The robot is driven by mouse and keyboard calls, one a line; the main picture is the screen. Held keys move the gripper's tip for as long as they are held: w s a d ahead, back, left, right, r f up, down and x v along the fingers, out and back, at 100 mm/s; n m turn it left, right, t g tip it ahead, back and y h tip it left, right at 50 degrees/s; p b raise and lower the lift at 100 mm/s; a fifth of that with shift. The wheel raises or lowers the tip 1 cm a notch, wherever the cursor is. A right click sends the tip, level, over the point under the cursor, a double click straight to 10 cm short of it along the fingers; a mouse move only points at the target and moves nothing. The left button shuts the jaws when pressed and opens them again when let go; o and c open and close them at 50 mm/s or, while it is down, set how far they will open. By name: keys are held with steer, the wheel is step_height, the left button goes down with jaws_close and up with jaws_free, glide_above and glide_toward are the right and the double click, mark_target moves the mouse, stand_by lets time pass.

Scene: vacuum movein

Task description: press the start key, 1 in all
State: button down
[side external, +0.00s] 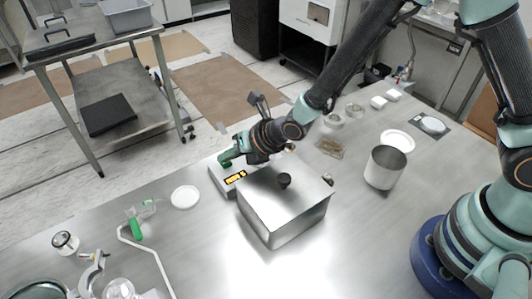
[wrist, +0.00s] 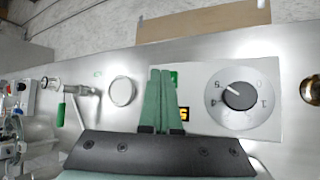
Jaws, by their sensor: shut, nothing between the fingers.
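My gripper (wrist: 160,72) is shut, its two green fingers side by side with nothing between them. In the side external view my gripper (side external: 226,160) is low over the grey control panel (side external: 219,180) beside the metal box. A small green key (wrist: 174,78) shows just right of the fingertips in the wrist view, partly hidden by the right finger. An orange lit display (wrist: 184,113) sits below the key and also shows in the side external view (side external: 236,177). I cannot tell whether the fingertips touch the panel.
A numbered dial with a black knob (wrist: 238,96) is right of the fingers. A white disc (side external: 185,197) lies to the left, and a metal pot (side external: 385,168) stands to the right.

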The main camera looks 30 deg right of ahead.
mark_target(230, 168)
steer(key=shift+r, duration=0.8)
steer(key=shift+r, duration=0.1)
steer(key=shift+r, duration=2.4)
steer(key=s+d+r+m+h, duration=0.2)
steer(key=s+d+r+m, duration=0.1)
steer(key=d+r+m, duration=0.9)
steer(key=s+d+r+m+g+h, duration=0.2)
steer(key=s+d+m, duration=1)
steer(key=m, duration=0.9)
steer(key=shift+s+d+m, duration=0.4)
steer(key=shift+s, duration=0.15)
